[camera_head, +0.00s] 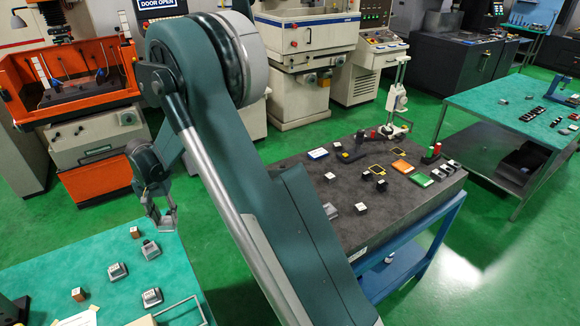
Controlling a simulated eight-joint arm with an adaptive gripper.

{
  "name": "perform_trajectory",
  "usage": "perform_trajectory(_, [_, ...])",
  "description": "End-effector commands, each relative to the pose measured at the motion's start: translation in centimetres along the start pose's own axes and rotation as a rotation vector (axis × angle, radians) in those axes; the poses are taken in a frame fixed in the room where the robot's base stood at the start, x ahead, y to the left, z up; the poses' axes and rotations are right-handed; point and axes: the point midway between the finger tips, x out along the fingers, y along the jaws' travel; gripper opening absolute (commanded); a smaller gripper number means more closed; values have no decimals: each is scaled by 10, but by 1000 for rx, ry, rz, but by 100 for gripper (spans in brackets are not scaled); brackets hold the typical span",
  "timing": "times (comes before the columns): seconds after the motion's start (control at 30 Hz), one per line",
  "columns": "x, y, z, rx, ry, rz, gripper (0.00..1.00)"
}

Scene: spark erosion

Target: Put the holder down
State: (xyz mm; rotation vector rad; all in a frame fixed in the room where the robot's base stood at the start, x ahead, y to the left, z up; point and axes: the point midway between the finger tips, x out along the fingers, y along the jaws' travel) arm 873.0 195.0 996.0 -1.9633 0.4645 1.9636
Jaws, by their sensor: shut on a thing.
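My gripper (163,221) hangs fingers-down over the far right part of the green-topped table at the lower left. It is shut on a holder, which is small and hard to make out between the fingers. Similar grey metal holders stand on this table: one (150,250) just below my gripper in the picture, one (118,271) further left and one (151,297) nearer. I cannot tell whether the held holder touches the table.
Two small brown-and-white blocks (135,232) (78,294) stand on the green tabletop (50,262). A dark stone table (300,178) at centre right carries several small blocks and a gauge stand (397,98). An orange machine tray (70,95) is behind. Free tabletop lies left of the holders.

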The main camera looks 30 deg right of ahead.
Motion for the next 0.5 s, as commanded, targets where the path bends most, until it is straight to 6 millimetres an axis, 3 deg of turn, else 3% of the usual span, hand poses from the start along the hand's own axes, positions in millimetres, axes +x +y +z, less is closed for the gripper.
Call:
perform_trajectory(0.2, [-8, 58, -40, 91, 0, 0, 16])
perform_trajectory(0.5, [-19, 139, -84, 210, 0, 0, 16])
